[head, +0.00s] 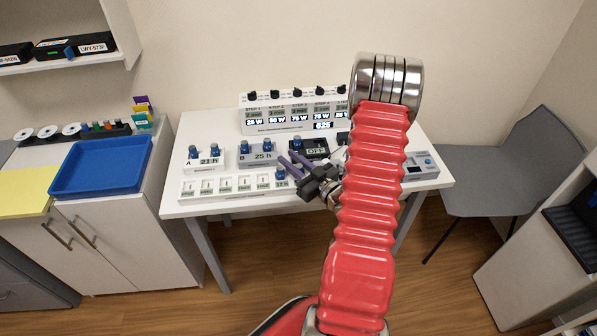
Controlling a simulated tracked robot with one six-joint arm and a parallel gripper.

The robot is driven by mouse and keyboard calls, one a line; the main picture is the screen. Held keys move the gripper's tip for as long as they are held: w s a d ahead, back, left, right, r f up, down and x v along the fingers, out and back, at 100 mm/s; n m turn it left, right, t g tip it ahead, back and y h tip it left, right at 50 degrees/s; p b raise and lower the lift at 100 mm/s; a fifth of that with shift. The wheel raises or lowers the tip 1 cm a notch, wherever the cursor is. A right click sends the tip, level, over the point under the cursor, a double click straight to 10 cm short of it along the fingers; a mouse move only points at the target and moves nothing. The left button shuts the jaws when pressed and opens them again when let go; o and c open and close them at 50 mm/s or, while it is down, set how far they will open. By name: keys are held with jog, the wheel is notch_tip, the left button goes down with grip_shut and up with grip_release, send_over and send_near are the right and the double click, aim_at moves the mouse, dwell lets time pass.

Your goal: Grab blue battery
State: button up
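Several small blue batteries show on the white table (167,207). A pair of blue batteries (193,152) stands on the block marked A (203,162), and another pair (267,146) on the block marked B (257,159). One blue battery (297,145) is at a dark block reading OFF (316,149). One more blue battery (281,173) stands at the right of the white front rack (235,188). My gripper (288,160) has two purple fingers apart, pointing left over the table near that last battery. I see nothing between them. My red arm hides part of the table's right side.
A white panel with knobs and displays (293,116) stands at the table's back. A grey device (420,166) sits at the right. A blue tray (102,166) lies on the left cabinet, with spools (48,132) behind it. A grey chair (480,178) stands right of the table.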

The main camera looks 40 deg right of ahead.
jog(key=shift+c, duration=0.2)
grip_shut()
jog(key=shift+r, duration=0.1)
notch_tip(320, 180, up, 10)
dwell(1.0)
